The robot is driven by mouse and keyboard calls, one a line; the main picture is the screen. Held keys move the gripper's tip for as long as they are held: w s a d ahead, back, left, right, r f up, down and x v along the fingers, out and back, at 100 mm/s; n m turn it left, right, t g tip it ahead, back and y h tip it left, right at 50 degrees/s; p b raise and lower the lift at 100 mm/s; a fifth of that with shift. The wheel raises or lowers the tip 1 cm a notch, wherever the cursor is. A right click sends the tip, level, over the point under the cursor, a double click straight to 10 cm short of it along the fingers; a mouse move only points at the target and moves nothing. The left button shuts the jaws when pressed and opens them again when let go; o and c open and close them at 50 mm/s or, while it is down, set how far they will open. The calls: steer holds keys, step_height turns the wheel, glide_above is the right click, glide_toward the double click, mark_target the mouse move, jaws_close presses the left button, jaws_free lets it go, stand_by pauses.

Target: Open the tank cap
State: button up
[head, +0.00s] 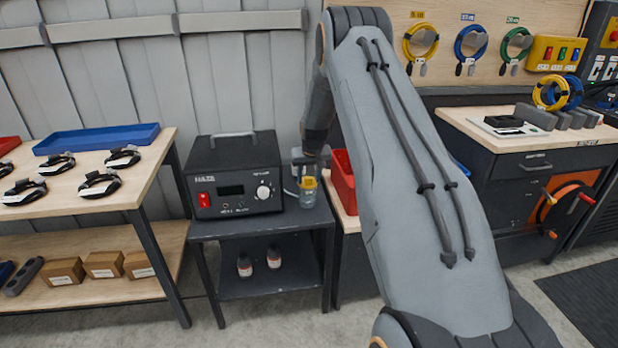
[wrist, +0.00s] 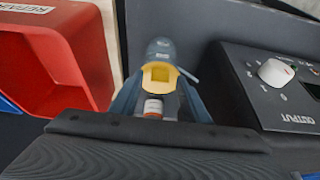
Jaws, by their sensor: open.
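A small grey, partly see-through tank (head: 307,198) stands at the right end of the black cart top, beside the power unit. Its yellow cap (head: 309,182) shows on top, and a yellow squarish part of it also shows in the wrist view (wrist: 158,73). My gripper (wrist: 158,92) is open, pointing at the tank, with one blue-grey finger on each side of the yellow part. Whether the fingers touch it I cannot tell. A white-and-red label (wrist: 153,107) shows between the fingers. My arm hides the area right of the tank in the head view.
The black power unit (head: 233,176) stands close to the left of the tank. A red bin (head: 344,180) is close on the right. Two small bottles (head: 259,262) stand on the cart's lower shelf. A table with black straps (head: 100,185) is farther left.

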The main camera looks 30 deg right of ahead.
steer(key=shift+w+f, duration=0.1)
steer(key=shift+f, duration=0.15)
jaws_close()
steer(key=shift+r, duration=0.1)
